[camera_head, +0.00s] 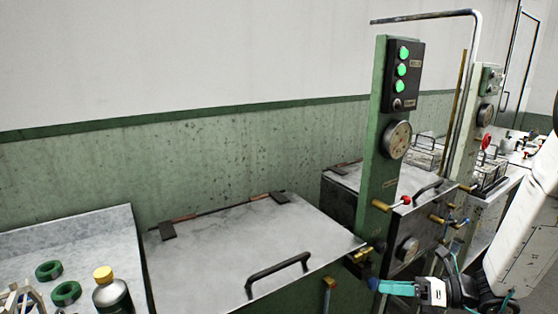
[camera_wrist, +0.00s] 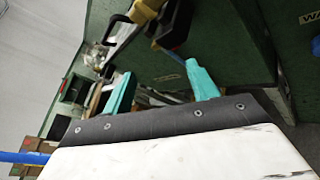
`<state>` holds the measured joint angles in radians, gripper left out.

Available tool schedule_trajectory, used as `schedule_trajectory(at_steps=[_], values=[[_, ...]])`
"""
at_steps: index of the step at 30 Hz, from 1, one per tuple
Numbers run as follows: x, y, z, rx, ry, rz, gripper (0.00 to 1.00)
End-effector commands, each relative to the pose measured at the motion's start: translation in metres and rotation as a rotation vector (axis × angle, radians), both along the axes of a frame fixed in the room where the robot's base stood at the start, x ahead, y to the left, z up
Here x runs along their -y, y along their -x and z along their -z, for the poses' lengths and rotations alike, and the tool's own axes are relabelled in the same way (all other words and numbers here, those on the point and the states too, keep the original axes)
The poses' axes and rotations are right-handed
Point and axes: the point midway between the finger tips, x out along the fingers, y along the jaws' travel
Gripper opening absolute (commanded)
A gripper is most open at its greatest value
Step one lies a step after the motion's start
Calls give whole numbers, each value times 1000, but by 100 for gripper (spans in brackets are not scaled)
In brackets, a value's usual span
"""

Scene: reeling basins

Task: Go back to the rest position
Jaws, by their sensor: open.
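My gripper (camera_head: 392,287) shows at the lower right of the head view, with teal fingers pointing left. In the wrist view its two teal fingers (camera_wrist: 160,88) stand apart with no object clearly held between them. It is in front of the green control column, close to a small blue-handled valve (camera_head: 373,284) in the head view. I cannot tell whether it touches that valve. My white arm comes in from the right edge.
A closed basin lid (camera_head: 240,245) with a black handle (camera_head: 278,271) lies left of the column (camera_head: 380,150). Pipes and a red-knobbed valve (camera_head: 405,200) stick out nearby. A yellow-capped bottle (camera_head: 112,290) and green rings (camera_head: 66,292) stand on the left counter.

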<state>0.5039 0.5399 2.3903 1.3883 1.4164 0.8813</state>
Motion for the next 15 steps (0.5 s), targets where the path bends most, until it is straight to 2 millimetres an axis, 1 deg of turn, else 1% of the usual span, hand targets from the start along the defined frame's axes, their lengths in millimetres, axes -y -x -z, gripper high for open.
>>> schedule_trajectory(at_steps=[1, 3, 5, 6, 9, 11, 12, 15], values=[[-10, 15, -13, 94, 75, -110, 59], [-22, 38, -27, 230, 173, -277, 59], [-29, 60, -38, 354, 259, -431, 59], [-32, 74, -45, 437, 311, -534, 59], [-34, 107, -60, 633, 433, -788, 59], [-32, 124, -68, 743, 498, -936, 59], [-30, 135, -73, 812, 539, -1031, 59], [-21, 158, -86, 970, 635, -1266, 59]])
